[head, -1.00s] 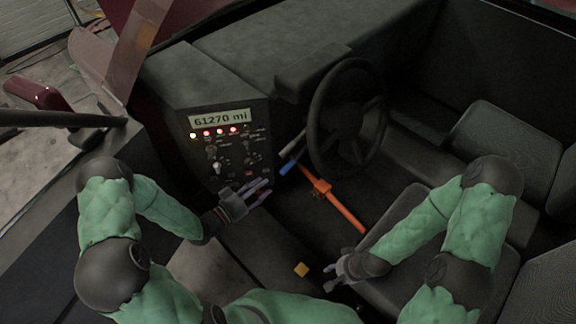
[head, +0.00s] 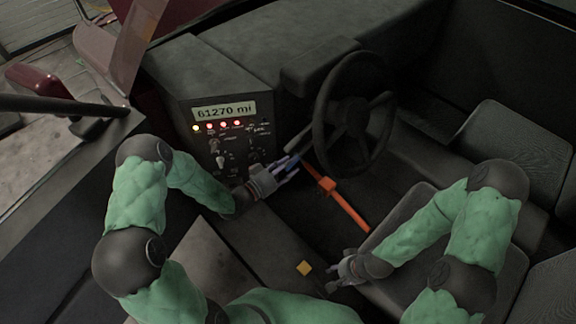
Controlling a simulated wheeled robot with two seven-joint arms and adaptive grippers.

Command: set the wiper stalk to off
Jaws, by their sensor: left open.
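The steering wheel (head: 354,113) stands at the upper middle of the head view. On its left side a grey stalk (head: 299,139) sticks out, and a blue-ended stalk (head: 294,159) lies just below it. I cannot read which one is for the wipers, nor its setting. My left gripper (head: 290,170) is open, with its fingers right at the blue end and partly covering it. I cannot tell whether they touch it. My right gripper (head: 331,277) is low in the middle, beside the seat, far from the stalks; its jaws are too small to judge.
A dash panel (head: 229,140) with a mileage display, lit red lamps and knobs stands left of the wheel. An orange lever (head: 345,206) rises below the wheel, close to my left gripper. A yellow block (head: 304,268) lies low in the middle. Seats (head: 516,143) fill the right.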

